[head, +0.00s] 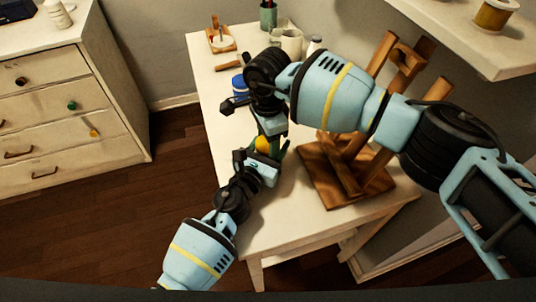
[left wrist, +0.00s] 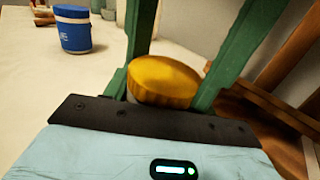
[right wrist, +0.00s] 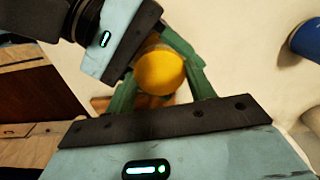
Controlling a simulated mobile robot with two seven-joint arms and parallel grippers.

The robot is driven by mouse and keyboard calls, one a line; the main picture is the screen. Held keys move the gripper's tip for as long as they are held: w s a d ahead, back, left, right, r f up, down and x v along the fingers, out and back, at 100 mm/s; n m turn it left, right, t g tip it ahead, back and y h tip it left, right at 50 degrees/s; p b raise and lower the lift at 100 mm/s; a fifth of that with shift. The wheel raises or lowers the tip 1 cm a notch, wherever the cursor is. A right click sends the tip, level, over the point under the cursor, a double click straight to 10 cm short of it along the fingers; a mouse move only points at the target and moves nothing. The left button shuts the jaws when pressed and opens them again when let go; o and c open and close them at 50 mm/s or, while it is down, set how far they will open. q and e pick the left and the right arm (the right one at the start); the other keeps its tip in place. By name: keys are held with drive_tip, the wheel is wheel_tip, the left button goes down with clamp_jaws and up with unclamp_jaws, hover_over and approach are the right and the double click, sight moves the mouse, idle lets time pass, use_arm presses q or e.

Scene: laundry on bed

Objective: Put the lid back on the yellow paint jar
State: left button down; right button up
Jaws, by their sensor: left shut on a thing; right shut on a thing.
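The yellow lid (left wrist: 165,80) is a round, ribbed cap, level between green fingers in the left wrist view. From above in the right wrist view, the lid (right wrist: 160,72) sits between my right gripper's fingers. My right gripper (head: 268,130) comes down from above and is shut on the lid. My left gripper (head: 263,155) reaches in from below and is shut on the yellow paint jar (right wrist: 150,101), mostly hidden under the lid. The lid is directly over the jar; I cannot tell whether it is seated.
A blue-labelled jar (left wrist: 75,32) stands nearby on the white table (head: 222,140). A wooden easel (head: 345,185) stands close to the right. A brush cup (head: 268,15), white jars (head: 291,42) and a small wooden tray (head: 221,40) are at the back.

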drive_tip(key=o, duration=1.1)
drive_tip(key=shift+r, duration=2.3)
drive_tip(key=shift+c, duration=0.5)
drive_tip(key=shift+r+n, duration=1.7)
drive_tip(key=shift+r, duration=0.05)
drive_tip(key=shift+f, duration=0.1)
